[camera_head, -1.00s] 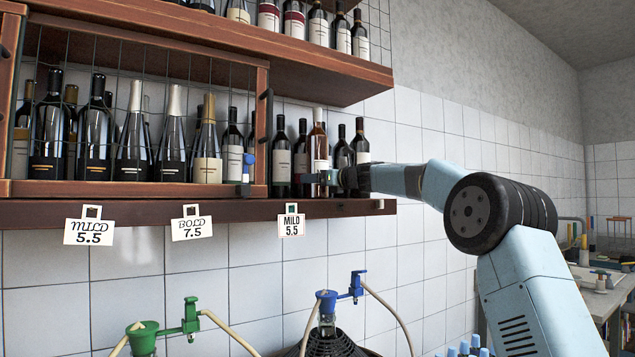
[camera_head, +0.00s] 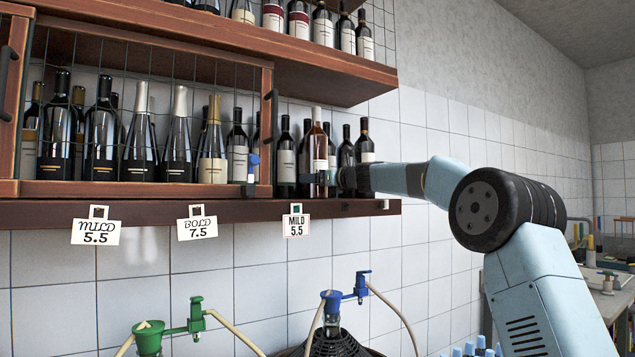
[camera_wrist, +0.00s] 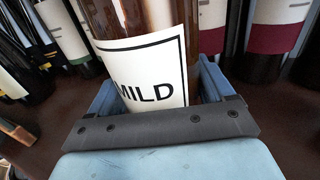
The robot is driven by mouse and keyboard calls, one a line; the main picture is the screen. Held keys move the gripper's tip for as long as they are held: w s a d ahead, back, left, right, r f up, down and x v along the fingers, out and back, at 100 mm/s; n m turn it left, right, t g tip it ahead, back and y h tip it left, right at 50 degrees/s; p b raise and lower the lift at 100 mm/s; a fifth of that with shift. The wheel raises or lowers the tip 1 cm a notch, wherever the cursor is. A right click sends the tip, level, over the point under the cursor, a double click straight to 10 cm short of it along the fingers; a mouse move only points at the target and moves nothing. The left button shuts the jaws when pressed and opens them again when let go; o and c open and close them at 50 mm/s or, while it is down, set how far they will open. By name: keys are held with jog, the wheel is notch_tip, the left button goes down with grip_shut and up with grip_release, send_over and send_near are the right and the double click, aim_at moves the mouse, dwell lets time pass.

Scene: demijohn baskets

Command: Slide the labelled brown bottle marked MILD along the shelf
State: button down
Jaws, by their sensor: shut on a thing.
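The brown bottle (camera_head: 317,150) with a white label stands upright on the lower shelf (camera_head: 230,211), near the shelf's front and towards its right part. In the wrist view the bottle (camera_wrist: 150,65) shows close up, and its label reads MILD. My gripper (camera_head: 325,177) reaches in from the right, low on the bottle. Its blue fingers (camera_wrist: 155,95) lie on both sides of the bottle and are shut on it. The bottle's base is hidden behind the gripper's dark front bar in the wrist view.
Dark bottles (camera_head: 286,158) stand close on the left, and more (camera_head: 363,145) behind on the right. A mesh-fronted cabinet (camera_head: 262,120) is further left. Price tags (camera_head: 296,222) hang from the shelf edge. An upper shelf (camera_head: 300,75) is overhead. Blue (camera_head: 330,303) and green (camera_head: 149,335) taps stand below.

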jog(key=shift+s+a, duration=1.25)
jog(key=shift+a, duration=0.6)
jog(key=shift+s+a, duration=1.25)
jog(key=shift+a, duration=0.55)
jog(key=shift+s+a, duration=1.25)
jog(key=shift+a, duration=0.6)
dwell(2.5)
